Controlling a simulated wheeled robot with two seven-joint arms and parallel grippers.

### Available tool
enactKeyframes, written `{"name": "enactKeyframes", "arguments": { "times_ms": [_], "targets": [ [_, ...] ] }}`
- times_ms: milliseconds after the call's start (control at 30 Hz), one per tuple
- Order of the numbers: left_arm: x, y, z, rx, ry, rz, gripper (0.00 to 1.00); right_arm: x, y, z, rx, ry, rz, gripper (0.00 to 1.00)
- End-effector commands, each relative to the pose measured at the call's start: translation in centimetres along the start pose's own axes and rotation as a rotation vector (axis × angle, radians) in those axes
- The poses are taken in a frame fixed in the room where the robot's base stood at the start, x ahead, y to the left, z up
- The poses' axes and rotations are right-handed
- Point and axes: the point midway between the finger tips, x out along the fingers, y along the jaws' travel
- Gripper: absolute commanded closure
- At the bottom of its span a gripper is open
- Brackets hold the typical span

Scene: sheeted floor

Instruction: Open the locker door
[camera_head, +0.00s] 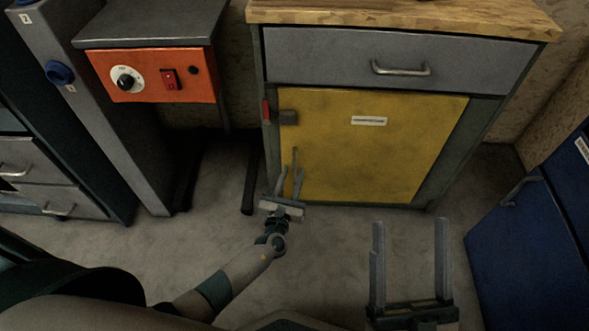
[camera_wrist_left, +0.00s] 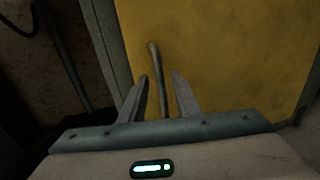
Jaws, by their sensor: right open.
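The locker has a yellow door (camera_head: 373,150) that looks closed, with a white label near its top. Its thin upright bar handle (camera_head: 294,158) is low on the door's left side. My left gripper (camera_head: 290,174) is open at the handle. In the left wrist view, the handle (camera_wrist_left: 157,75) stands between the two open fingers (camera_wrist_left: 160,75) of the left gripper, with a gap on each side, and runs up past them against the yellow door (camera_wrist_left: 220,55). My right gripper (camera_head: 410,221) is open and empty, in front of the locker to the lower right.
A grey drawer (camera_head: 330,62) with a bar handle sits above the door, under a wooden top (camera_head: 400,14). An orange control box (camera_head: 150,75) stands to the left. A blue cabinet (camera_head: 530,230) stands at the right. Bare floor (camera_head: 330,250) lies in front.

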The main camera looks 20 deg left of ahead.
Motion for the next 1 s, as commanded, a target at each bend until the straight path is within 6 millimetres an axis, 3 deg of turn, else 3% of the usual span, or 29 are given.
{"name": "enactKeyframes", "arguments": {
  "times_ms": [200,633,767,1000],
  "targets": [
    [2.4,0.0,-0.1,0.001,0.0,0.0,0.71,0.4,0.5,-0.6,-0.009,0.045,0.001,0.31],
    [2.9,0.0,0.0,0.001,0.0,0.0,0.71,0.6,0.6,-0.9,-0.012,0.056,0.001,0.31],
    [2.9,0.0,0.0,0.001,0.0,0.0,1.0,0.6,0.6,-0.9,-0.012,0.056,0.001,0.31],
    [2.8,0.0,0.0,0.0,0.0,0.001,1.0,0.6,0.6,-0.9,-0.012,0.056,0.001,0.31]
  ]
}}
